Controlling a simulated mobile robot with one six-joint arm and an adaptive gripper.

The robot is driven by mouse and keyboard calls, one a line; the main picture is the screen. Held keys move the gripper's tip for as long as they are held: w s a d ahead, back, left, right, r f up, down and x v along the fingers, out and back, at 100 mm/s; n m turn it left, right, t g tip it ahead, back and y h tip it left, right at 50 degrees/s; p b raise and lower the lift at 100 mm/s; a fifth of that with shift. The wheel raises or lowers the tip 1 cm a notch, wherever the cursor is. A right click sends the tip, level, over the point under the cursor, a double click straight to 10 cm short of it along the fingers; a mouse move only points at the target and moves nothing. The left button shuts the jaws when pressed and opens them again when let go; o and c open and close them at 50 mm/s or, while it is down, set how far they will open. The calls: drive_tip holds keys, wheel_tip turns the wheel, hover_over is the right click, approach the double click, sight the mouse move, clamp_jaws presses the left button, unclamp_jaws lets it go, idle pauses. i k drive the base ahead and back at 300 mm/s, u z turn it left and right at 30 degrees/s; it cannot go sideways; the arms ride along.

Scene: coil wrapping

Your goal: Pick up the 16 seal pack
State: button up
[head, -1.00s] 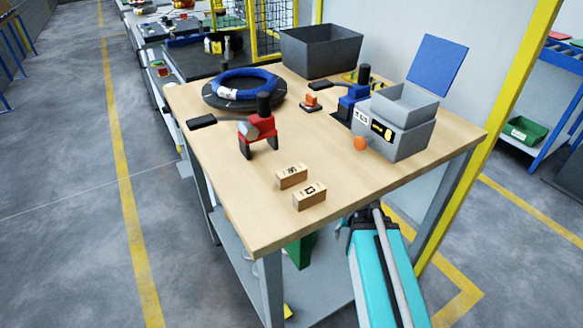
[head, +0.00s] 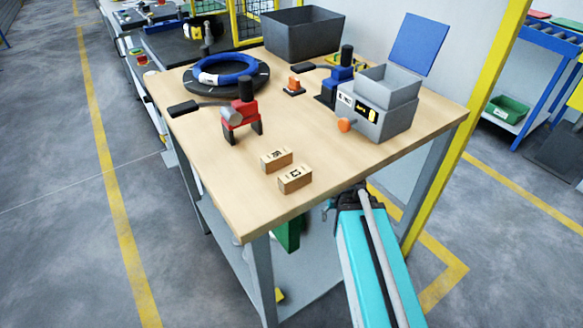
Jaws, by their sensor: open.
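Two small wooden-coloured seal packs lie near the front of the table, side by side with a small gap. The rear pack (head: 276,160) and the front pack (head: 295,179) each carry a dark printed mark. The marks are too small to read surely, so I cannot tell which is the 16 pack. My gripper (head: 330,209) is at the end of my turquoise arm, low by the table's front right edge. It is small and partly hidden there, open, and apart from both packs.
On the wooden table (head: 220,190) stand a red tool (head: 243,116), a blue tool (head: 335,82), a blue coil (head: 226,70) on a dark disc, a grey bin (head: 300,36) and a grey box (head: 378,118) with an open blue lid. Bare tabletop surrounds the packs.

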sight(279, 159)
drive_tip(key=u, duration=0.1)
drive_tip(key=k, duration=1.65)
drive_tip(key=u, duration=0.3)
